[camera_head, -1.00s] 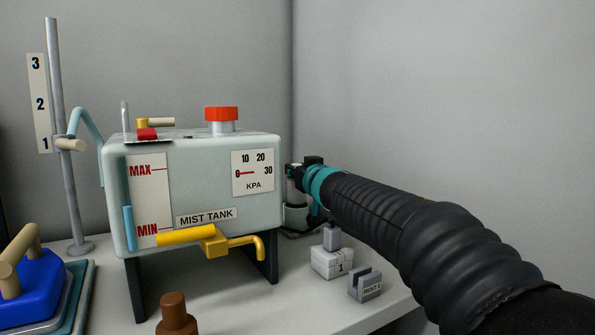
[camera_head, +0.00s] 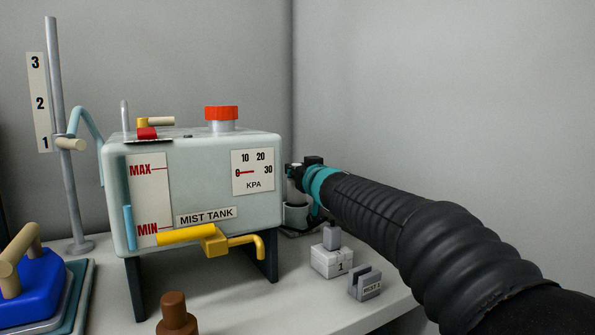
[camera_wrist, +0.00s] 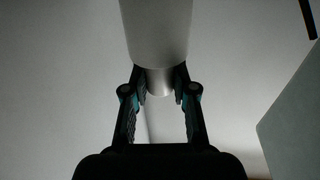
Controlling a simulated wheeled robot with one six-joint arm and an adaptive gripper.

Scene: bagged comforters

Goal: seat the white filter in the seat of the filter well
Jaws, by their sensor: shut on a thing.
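The white filter (camera_wrist: 157,30) is a pale cylinder with a narrower neck, and it fills the top middle of the wrist view. My gripper (camera_wrist: 160,80) is shut on its neck, with one dark finger on each side. In the head view my gripper (camera_head: 303,168) is just right of the tank, and a small part of the white filter (camera_head: 292,188) shows below it. A grey cup that looks like the filter well (camera_head: 297,216) stands right below on a dark base. The tank and my gripper partly hide it, so I cannot tell whether the filter touches its seat.
The mist tank (camera_head: 205,190) stands close on the left, with a yellow tap (camera_head: 215,241) in front. A grey wall is behind.

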